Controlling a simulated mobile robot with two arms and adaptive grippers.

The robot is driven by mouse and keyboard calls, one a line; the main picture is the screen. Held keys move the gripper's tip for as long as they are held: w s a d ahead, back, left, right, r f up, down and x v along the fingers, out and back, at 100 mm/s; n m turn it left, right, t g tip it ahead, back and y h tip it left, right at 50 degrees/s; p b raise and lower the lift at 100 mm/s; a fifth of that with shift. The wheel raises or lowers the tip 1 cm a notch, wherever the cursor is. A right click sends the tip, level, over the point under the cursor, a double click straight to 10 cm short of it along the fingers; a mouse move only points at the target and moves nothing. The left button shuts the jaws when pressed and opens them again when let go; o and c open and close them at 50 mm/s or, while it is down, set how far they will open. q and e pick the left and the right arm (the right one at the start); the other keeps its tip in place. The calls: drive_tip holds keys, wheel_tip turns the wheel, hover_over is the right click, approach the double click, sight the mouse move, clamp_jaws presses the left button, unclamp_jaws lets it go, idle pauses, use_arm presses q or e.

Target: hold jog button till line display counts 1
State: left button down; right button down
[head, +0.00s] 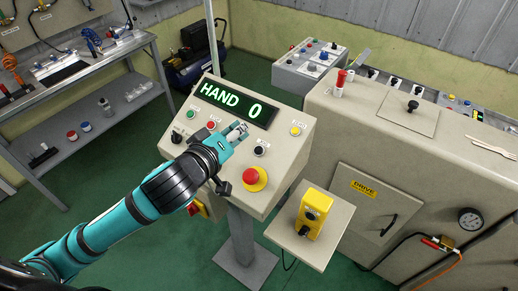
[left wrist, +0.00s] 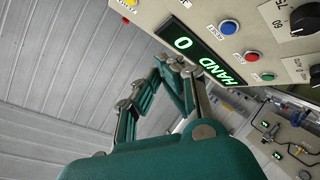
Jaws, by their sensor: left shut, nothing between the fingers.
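The beige control panel (head: 285,180) stands on a post, with a green-lit line display (head: 238,103) reading "HAND 0". A small black button (head: 260,150) sits below the display with a label too small to read; I cannot tell for sure that it is the jog button. My left gripper (head: 238,131) is shut and empty, just in front of the panel below the display, left of the black button. In the left wrist view the fingertips (left wrist: 172,62) show near the display (left wrist: 207,56). I cannot tell whether they touch the panel. My right gripper is not in view.
A red mushroom button (head: 251,176) on a yellow base is low on the panel. A yellow button (head: 296,130) is right, green (head: 193,113) and red (head: 211,125) ones left. A yellow box (head: 312,212) stands on a side shelf. A blue button (left wrist: 229,28) shows in the wrist view.

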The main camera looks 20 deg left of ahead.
use_arm(q)
drive_tip(key=shift+w+a+f, duration=0.1)
drive_tip(key=shift+f, duration=0.1)
drive_tip(key=b, duration=0.6)
hover_over(259, 150)
drive_tip(key=s+a, duration=0.2)
drive_tip(key=s, duration=0.1)
wheel_tip(259, 150, down, 6)
drive_tip(key=shift+r, duration=0.15)
drive_tip(key=shift+w+d+f+b, duration=0.2)
drive_tip(key=shift+w+f+b, duration=0.25)
drive_tip(key=shift+f, duration=0.45)
drive_tip(key=shift+w+f, duration=0.1)
drive_tip(key=shift+w+f, duration=0.2)
drive_tip(key=shift+f, duration=0.05)
drive_tip(key=shift+d+f, duration=0.1)
drive_tip(key=shift+f, duration=0.15)
drive_tip(key=shift+w+f, duration=0.1)
drive_tip(key=shift+f, duration=0.05)
idle(0.6)
idle(1.3)
